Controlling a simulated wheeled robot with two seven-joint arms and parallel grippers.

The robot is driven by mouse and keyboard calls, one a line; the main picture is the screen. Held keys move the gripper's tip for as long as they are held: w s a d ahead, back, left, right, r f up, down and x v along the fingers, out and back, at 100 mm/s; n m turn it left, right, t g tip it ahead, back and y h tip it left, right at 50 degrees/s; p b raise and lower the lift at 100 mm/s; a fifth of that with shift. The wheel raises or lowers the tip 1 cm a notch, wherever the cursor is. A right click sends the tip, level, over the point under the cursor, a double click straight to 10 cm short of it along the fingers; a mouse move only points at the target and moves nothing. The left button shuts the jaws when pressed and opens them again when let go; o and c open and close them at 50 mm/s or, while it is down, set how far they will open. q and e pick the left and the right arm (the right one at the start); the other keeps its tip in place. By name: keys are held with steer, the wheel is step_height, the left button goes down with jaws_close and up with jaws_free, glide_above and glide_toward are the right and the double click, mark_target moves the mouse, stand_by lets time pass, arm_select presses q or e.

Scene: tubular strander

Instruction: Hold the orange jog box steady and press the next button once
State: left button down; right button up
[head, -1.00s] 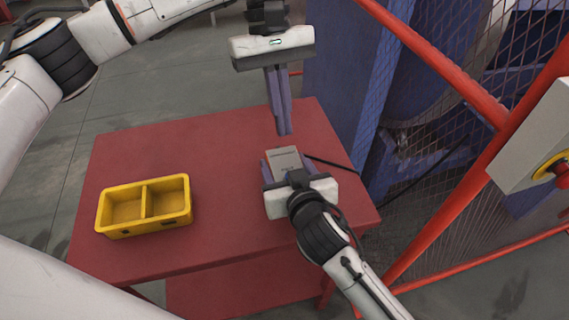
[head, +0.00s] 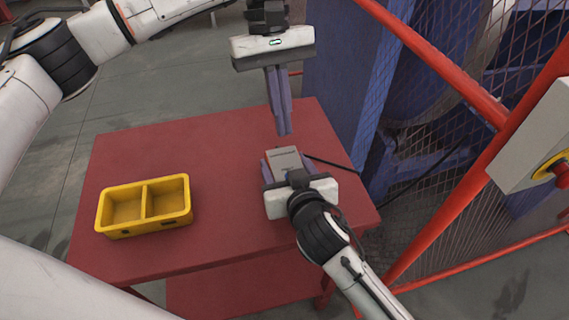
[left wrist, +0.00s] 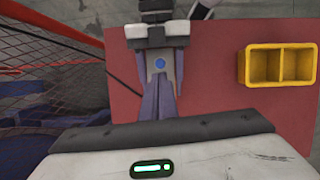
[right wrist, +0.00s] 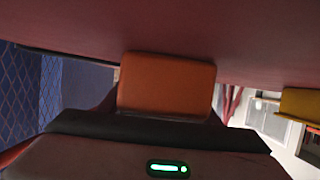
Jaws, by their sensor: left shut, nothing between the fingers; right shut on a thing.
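The orange jog box (head: 284,157) is above the red table near its right end, its grey face turned up. In the left wrist view a round blue button (left wrist: 160,64) shows on the grey face. In the right wrist view the orange underside of the box (right wrist: 168,84) faces the camera. My right gripper (head: 286,167) is shut on the box, one finger on each side. My left gripper (head: 284,133) is shut and empty, fingers pointing down, above and just beyond the far end of the box. The gap between its tips and the box is hard to judge.
A yellow two-compartment bin (head: 145,206) stands on the left of the red table (head: 215,150). A dark cable (head: 332,163) runs from the box to the right. A red-framed mesh guard (head: 440,130) and a grey panel with a red button (head: 540,150) stand at the right.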

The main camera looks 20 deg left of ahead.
stand_by(0.4)
arm_select(q)
steer(key=f, duration=0.1)
steer(key=f+m+t, duration=0.1)
steer(key=f+m+t+h, duration=0.1)
steer(key=shift+s+d+f, duration=0.1)
steer(key=shift+s+d, duration=0.25)
steer(key=shift+s, duration=0.05)
steer(key=shift+s+d+f+m+t+h, duration=0.1)
steer(key=shift+m+t+h, duration=0.2)
steer(key=shift+m+t, duration=0.35)
steer(key=shift+s+m+t, duration=0.1)
steer(key=shift+m+t, duration=0.15)
steer(key=shift+t, duration=0.5)
steer(key=s+d+r+m+t+h, duration=0.1)
steer(key=s+r+m+t+h, duration=0.1)
steer(key=s+r+m+t, duration=0.1)
steer(key=shift+r+m+t, duration=0.5)
steer(key=shift+r+t, duration=0.4)
steer(key=shift+r, duration=0.25)
steer(key=shift+f, duration=0.1)
glide_above(285, 163)
steer(key=s+d, duration=0.2)
steer(key=s, duration=0.2)
steer(key=shift+s+a+f, duration=0.1)
steer(key=shift+a+f, duration=0.05)
steer(key=shift+f, duration=2.05)
steer(key=shift+s+a+f, duration=0.1)
steer(key=shift+f, duration=2.05)
